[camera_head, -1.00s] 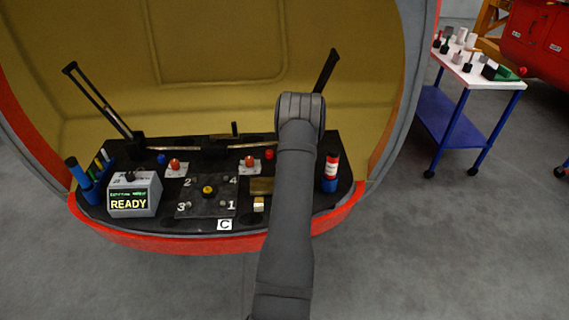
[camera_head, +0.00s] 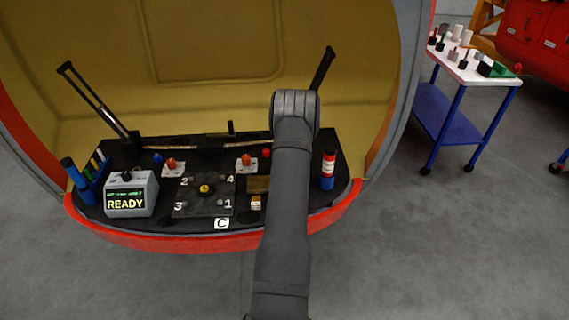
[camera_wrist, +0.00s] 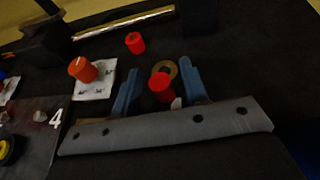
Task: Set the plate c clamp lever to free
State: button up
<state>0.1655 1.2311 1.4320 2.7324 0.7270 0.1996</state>
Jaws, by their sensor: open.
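Plate C (camera_head: 204,207) is a dark square plate with numbered corners and a yellow-centred knob, behind the white C label (camera_head: 222,224). An orange knob on a white card (camera_head: 246,161) stands behind its right side; it also shows in the wrist view (camera_wrist: 83,70). A second orange knob (camera_head: 172,164) is behind its left side. Which part is the clamp lever I cannot tell. My gripper (camera_wrist: 160,68) is open, its blue fingers on either side of a red cylinder (camera_wrist: 160,87) near a brass ring (camera_wrist: 164,69). Contact is unclear. My arm hides this spot in the head view.
A READY display box (camera_head: 130,195) and a blue marker holder (camera_head: 85,182) are at the left. A red-and-blue cylinder (camera_head: 328,170) stands at the right. Long black levers rise at left (camera_head: 98,103) and right (camera_head: 322,68). A small red cap (camera_wrist: 134,43) is beyond my fingers.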

jog(key=v, duration=1.7)
jog(key=shift+s, duration=0.2)
jog(key=shift+r, duration=0.1)
